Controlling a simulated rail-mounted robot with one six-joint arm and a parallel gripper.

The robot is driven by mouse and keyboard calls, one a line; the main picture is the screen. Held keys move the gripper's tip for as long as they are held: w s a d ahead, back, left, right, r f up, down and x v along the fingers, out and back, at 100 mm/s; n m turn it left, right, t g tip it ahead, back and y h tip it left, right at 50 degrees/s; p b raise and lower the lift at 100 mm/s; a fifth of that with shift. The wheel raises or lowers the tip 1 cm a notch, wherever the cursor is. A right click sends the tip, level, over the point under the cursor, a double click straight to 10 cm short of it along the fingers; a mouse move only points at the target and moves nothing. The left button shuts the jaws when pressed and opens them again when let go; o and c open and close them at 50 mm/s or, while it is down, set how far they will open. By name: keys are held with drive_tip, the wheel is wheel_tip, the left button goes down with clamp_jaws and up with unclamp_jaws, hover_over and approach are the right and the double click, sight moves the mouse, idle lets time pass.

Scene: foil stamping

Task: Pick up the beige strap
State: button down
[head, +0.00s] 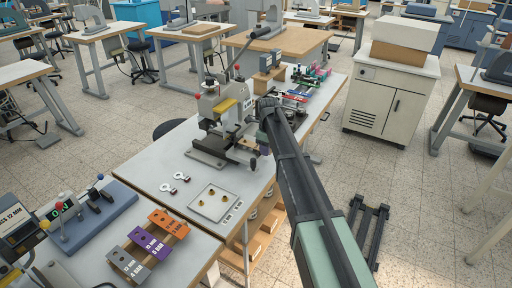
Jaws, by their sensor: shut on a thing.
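My gripper (266,108) is at the end of my dark arm, over the right side of the front workbench, beside the grey and beige press. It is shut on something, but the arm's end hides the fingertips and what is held. I cannot make out a beige strap for certain. Several small coloured items, red, teal and green, lie in a rack (310,78) at the bench's back right, just beyond my gripper.
The hand press (226,118) with its raised lever stands close left of my gripper. A white plate with brass pieces (213,203) and two ring-shaped items (175,182) lie in front. Orange, purple and grey blocks (150,246) sit on the near bench. A cabinet (392,95) stands right.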

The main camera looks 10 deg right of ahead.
wheel_tip(320, 180, up, 21)
drive_tip(key=p, duration=2)
drive_tip(key=shift+f+p, duration=0.2)
drive_tip(key=shift+p, duration=0.1)
drive_tip(key=shift+r+p, duration=1.45)
wheel_tip(320, 180, up, 3)
drive_tip(key=p, duration=0.3)
